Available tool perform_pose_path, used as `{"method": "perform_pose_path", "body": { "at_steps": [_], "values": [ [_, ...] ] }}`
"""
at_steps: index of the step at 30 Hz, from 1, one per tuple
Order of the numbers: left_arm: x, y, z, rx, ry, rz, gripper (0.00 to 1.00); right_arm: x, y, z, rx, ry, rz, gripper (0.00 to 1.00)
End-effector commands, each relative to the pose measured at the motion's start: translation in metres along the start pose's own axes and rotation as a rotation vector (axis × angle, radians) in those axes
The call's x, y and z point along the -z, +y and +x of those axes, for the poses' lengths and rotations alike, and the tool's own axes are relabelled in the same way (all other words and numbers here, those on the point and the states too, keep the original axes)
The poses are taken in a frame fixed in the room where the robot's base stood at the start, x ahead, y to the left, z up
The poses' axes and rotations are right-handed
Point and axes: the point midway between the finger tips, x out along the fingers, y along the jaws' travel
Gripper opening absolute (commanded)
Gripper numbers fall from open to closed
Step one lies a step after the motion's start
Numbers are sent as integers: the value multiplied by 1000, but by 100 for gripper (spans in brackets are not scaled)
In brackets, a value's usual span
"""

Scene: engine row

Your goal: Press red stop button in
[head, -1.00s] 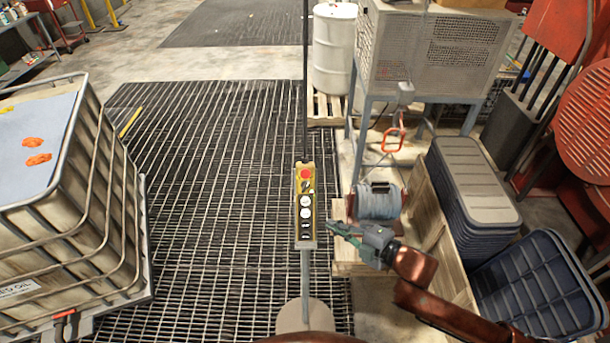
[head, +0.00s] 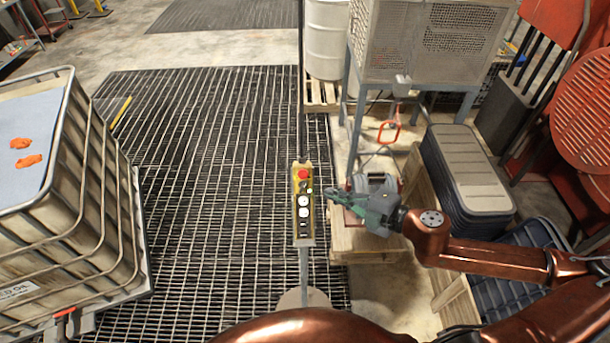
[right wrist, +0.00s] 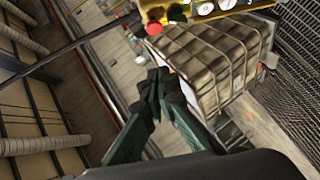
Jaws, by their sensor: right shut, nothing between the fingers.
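The yellow control box (head: 303,222) stands upright on a grey post in the middle of the head view. The red stop button (head: 303,174) is at its top, above a dark switch and pale round buttons. In the right wrist view the red button (right wrist: 154,28) shows at the top, on the edge of the yellow box (right wrist: 222,8). My right gripper (head: 330,192), green-grey, is shut and empty just right of the box, a little lower than the red button in the picture. Its fingers (right wrist: 155,85) point toward the box side, apart from the button. My left gripper is not in view.
A caged liquid tank (head: 75,200) stands at the left. A grey motor (head: 376,183) on a wooden pallet lies behind my right gripper. Stacked dark crates (head: 465,175) and a mesh cabinet (head: 430,50) stand at the right. Grating floor (head: 200,200) is open left of the box.

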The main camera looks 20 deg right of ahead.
Motion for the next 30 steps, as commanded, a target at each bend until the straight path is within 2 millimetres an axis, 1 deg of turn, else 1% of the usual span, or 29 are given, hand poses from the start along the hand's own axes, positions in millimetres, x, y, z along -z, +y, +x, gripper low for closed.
{"method": "perform_pose_path", "body": {
  "at_steps": [3,6,10,14,18,21,29,30],
  "values": [
    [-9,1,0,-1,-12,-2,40,-4,-2,-6,-2,-11,5,0],
    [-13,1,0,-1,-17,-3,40,-6,-2,-8,-4,-16,7,0],
    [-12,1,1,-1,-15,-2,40,-7,-2,-8,-6,-19,9,0],
    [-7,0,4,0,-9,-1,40,-7,-2,-3,-10,-18,9,0],
    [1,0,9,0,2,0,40,-7,-1,8,-13,-17,9,0],
    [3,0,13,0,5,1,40,-6,-2,16,-9,-16,8,0],
    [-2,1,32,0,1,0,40,-6,-3,45,-9,-13,7,0],
    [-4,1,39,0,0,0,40,-8,-4,51,-13,-15,9,0]
  ]
}}
